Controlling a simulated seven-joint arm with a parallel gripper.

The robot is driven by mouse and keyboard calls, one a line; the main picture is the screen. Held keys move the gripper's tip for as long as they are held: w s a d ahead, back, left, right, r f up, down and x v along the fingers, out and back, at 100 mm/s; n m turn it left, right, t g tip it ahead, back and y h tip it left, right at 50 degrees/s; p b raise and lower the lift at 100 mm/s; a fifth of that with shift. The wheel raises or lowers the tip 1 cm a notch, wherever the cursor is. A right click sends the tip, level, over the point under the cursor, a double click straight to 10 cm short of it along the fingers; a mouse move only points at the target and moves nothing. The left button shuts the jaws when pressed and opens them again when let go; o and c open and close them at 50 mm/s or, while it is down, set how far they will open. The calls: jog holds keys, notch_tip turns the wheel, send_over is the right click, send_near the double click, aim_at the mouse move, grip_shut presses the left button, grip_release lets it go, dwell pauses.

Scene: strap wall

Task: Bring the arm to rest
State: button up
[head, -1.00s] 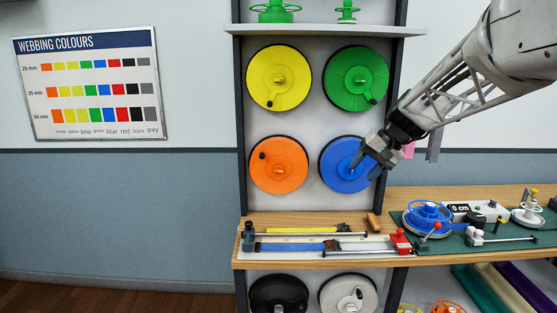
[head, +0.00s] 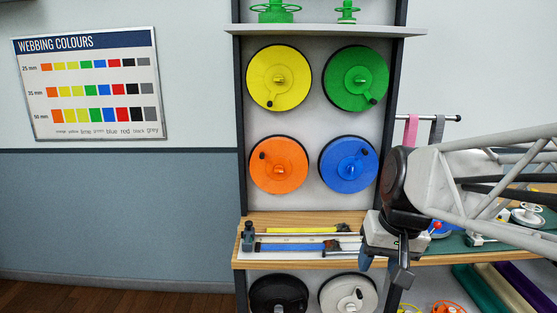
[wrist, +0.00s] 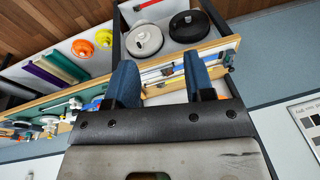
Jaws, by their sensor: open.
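My gripper (head: 384,268) hangs in front of the right part of the wooden bench in the head view, fingers pointing down. In the wrist view my gripper (wrist: 165,82) shows two blue fingers held wide apart, with nothing between them but the bench and its tools beyond. My arm comes in from the right edge and hides much of the green mat and the blue reel on the bench.
Yellow (head: 279,78), green (head: 356,78), orange (head: 278,165) and blue (head: 348,164) reels hang on the rack. The bench (head: 300,264) holds strips and rods. A rail (head: 440,117) carries pink and grey straps. Open space lies to the left, before the wall.

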jog(key=s+f+h, duration=0.1)
jog(key=s+f, duration=0.4)
jog(key=s, duration=0.5)
jog(key=shift+d+f+n+h, duration=0.15)
jog(key=shift+n+h, duration=0.25)
jog(key=shift+w, duration=0.1)
dwell(2.3)
